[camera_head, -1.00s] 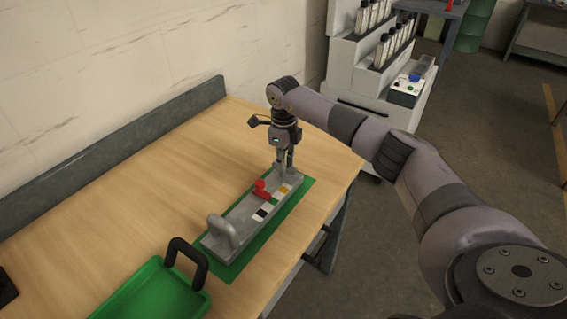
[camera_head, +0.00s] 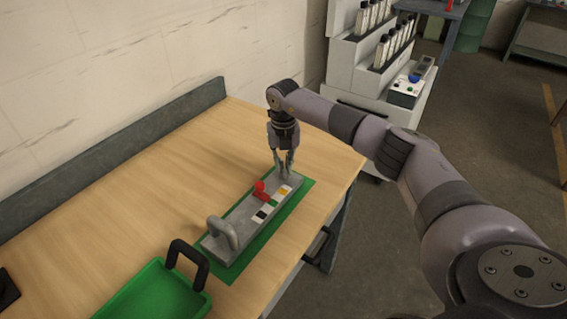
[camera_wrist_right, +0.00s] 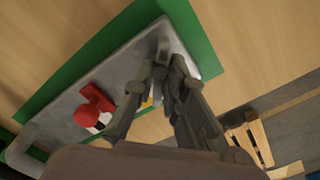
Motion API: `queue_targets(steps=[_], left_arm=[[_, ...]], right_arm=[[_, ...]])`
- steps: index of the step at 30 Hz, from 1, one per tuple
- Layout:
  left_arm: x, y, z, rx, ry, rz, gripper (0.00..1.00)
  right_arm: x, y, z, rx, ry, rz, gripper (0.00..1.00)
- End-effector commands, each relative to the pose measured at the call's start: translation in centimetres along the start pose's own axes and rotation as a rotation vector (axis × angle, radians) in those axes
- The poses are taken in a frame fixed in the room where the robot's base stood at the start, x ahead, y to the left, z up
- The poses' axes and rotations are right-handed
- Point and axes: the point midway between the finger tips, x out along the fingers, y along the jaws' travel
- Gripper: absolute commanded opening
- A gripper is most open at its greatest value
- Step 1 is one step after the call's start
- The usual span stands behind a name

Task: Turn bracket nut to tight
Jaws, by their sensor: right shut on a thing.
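A long grey bracket block (camera_head: 227,229) lies on a green mat (camera_head: 238,264) near the table's right edge. It has a red pointer (camera_head: 261,190) and a row of coloured patches beside it, with a grey arched handle (camera_head: 223,231) at its near end. My right gripper (camera_head: 285,172) points down at the block's far end. In the wrist view, its fingertips (camera_wrist_right: 166,66) are shut on a small grey part, the bracket nut (camera_wrist_right: 163,48), mostly hidden by the fingers. My left gripper is not in view.
A green tray (camera_head: 150,294) with a black handle (camera_head: 188,260) stands at the near left on the wooden table (camera_head: 130,200). The table left of the block is clear. A white stepped rack (camera_head: 350,73) stands beyond the table's far end.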

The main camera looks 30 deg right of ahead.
Motion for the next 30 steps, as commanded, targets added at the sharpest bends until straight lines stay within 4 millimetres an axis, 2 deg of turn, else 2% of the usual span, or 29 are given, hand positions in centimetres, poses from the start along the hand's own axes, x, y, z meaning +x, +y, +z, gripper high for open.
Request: queue_targets(steps=[30], left_arm=[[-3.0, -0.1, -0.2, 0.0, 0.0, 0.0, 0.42]], right_arm=[[-0.3, 0.2, 0.0, 0.945, 0.001, 0.005, 0.0]])
